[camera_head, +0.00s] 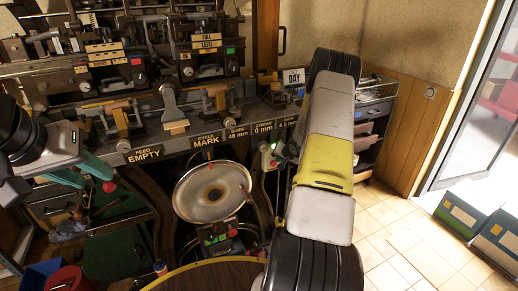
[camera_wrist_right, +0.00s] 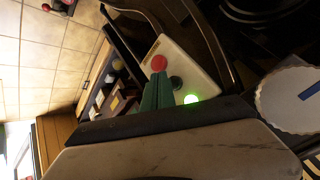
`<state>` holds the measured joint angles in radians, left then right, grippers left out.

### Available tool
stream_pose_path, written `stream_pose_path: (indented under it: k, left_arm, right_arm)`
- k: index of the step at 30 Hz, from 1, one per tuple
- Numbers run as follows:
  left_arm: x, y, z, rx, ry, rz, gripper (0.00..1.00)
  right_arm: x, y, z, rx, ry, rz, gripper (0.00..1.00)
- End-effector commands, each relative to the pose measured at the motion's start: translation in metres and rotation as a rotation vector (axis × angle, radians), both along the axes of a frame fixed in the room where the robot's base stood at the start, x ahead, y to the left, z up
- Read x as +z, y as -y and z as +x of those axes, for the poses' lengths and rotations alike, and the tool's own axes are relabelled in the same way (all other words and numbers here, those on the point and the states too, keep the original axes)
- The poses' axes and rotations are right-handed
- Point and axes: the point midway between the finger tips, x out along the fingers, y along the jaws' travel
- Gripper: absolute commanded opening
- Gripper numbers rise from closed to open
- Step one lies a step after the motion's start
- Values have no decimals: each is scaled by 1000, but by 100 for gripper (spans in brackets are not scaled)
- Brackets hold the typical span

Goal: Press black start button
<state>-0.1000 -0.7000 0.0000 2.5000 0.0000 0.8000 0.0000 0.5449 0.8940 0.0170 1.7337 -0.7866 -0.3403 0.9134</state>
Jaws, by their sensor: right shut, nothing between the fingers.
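A pale control box (camera_wrist_right: 185,60) shows in the right wrist view. It carries a red button (camera_wrist_right: 158,63), a dark round button (camera_wrist_right: 176,82) that looks like the black start button, and a lit green lamp (camera_wrist_right: 192,99). My right gripper (camera_wrist_right: 158,78) is shut and empty, its green fingertips close beside the dark button; I cannot tell whether they touch. In the head view the box (camera_head: 268,156) is at the machine's right front, and my right arm hides the right gripper. My left gripper (camera_head: 92,172) is at the left; its jaw opening is unclear.
The press machine (camera_head: 190,130) fills the left and middle, with label plates along its front and a round metal disc (camera_head: 212,191) below. A drawer cabinet (camera_head: 372,112) stands behind my right arm. Tiled floor (camera_head: 395,230) is open at the right, with crates (camera_head: 462,215) near the door.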

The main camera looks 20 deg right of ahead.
Motion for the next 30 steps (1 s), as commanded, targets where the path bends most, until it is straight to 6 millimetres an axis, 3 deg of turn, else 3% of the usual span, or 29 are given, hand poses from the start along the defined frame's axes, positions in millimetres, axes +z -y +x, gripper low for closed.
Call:
stream_pose_path:
  k: [15, 30]
  left_arm:
    - [0, 0, 0, 0, 0, 0, 36]
    - [0, 0, 0, 0, 0, 0, 36]
  right_arm:
    - [0, 4, -46, -2, -1, 1, 0]
    - [0, 4, -48, -1, -1, 0, 0]
